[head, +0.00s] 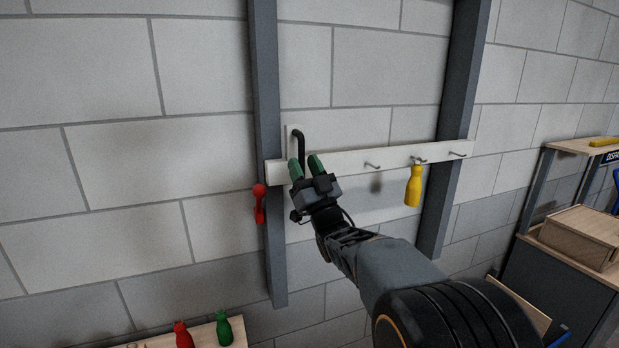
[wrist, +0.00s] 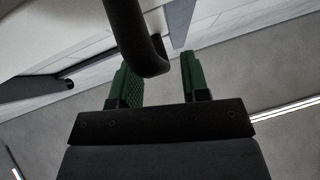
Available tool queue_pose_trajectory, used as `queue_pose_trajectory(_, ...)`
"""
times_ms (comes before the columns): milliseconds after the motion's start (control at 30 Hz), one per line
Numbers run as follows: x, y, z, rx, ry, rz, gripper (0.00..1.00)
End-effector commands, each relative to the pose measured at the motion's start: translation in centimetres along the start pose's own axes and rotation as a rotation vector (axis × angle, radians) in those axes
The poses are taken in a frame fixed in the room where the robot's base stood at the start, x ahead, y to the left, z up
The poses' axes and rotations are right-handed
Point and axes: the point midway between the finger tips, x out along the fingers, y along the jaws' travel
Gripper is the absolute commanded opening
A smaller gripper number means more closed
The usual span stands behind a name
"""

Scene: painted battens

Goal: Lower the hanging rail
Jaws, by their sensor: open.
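The hanging rail (head: 390,160) is a white batten running across two dark grey uprights, with several metal hooks along it. A black bent handle (head: 300,142) rises at the rail's left part, by a white upright plate. My gripper (head: 307,163) is at this handle, its green fingers pointing up and open. In the wrist view the handle (wrist: 135,40) comes down from the top, and its bent lower end lies between or just in front of the two green fingers (wrist: 158,82). Whether it touches them I cannot tell. My gripper hides part of the rail's left section.
A yellow bottle-shaped item (head: 414,187) hangs from a rail hook at the right. A red item (head: 259,203) hangs by the left upright (head: 265,90). Red (head: 183,335) and green (head: 224,328) items stand on a low shelf. A wooden box (head: 580,238) is on a cabinet at right.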

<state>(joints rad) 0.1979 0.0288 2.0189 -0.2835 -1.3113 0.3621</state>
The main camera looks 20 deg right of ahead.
Motion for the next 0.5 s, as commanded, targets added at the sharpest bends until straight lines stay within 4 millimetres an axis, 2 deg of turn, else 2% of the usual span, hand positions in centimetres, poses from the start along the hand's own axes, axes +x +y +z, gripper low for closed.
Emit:
queue_pose_trajectory(167,-2.3,0.0,0.0,0.0,-0.001,0.001,0.42)
queue_pose_trajectory(500,-8.6,0.0,0.0,-0.001,-0.003,0.002,0.42)
